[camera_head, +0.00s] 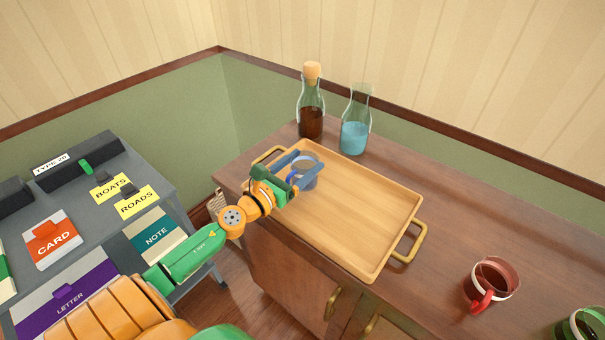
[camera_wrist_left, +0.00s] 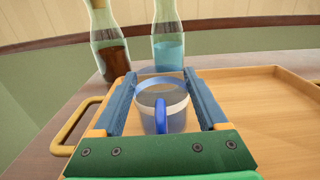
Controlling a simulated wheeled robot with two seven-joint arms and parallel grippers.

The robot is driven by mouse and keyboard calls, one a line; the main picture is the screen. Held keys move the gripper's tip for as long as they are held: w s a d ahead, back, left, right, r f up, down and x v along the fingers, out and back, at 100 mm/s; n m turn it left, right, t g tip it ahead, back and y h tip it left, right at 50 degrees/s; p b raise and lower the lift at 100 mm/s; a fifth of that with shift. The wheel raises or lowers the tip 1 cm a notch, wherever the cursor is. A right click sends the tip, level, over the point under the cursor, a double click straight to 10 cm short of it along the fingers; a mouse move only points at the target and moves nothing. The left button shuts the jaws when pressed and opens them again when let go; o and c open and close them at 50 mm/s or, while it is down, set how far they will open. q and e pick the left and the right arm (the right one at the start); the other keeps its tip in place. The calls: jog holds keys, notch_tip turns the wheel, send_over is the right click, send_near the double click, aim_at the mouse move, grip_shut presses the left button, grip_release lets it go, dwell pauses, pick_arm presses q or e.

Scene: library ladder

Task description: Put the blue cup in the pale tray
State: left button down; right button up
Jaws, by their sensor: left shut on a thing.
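The blue cup (camera_head: 307,176) is at the far left part of the pale tray (camera_head: 372,208), with its blue handle toward my gripper. My left gripper (camera_head: 305,170) is shut on the cup, with one finger along each side of it. In the left wrist view the cup (camera_wrist_left: 162,106) stands upright between the two blue fingers of the left gripper (camera_wrist_left: 165,95). The tray (camera_wrist_left: 258,110) reaches away to the right there. I cannot tell whether the cup's base touches the tray. My right gripper is not in view.
A corked bottle of dark liquid (camera_head: 311,105) and an open bottle of blue liquid (camera_head: 355,125) stand just behind the tray. A red cup (camera_head: 490,284) and a green cup (camera_head: 582,325) stand at the right of the wooden cabinet. A grey desk with cards (camera_head: 52,240) is at left.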

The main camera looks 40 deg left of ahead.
pick_arm(q)
jog(key=shift+r, duration=0.1)
jog(key=shift+f, duration=0.25)
jog(key=shift+c, duration=0.2)
grip_release()
jog(key=shift+o, duration=0.2)
jog(key=shift+r, duration=0.15)
jog(key=shift+s+r, duration=0.1)
jog(key=shift+s, duration=0.05)
jog(key=s+b, duration=0.1)
jog(key=s, duration=0.2)
jog(key=s+b, duration=0.1)
jog(key=s, duration=0.3)
jog(key=s+a+b, duration=0.1)
jog(key=s+b, duration=0.1)
jog(key=s, duration=0.2)
jog(key=shift+s, duration=0.4)
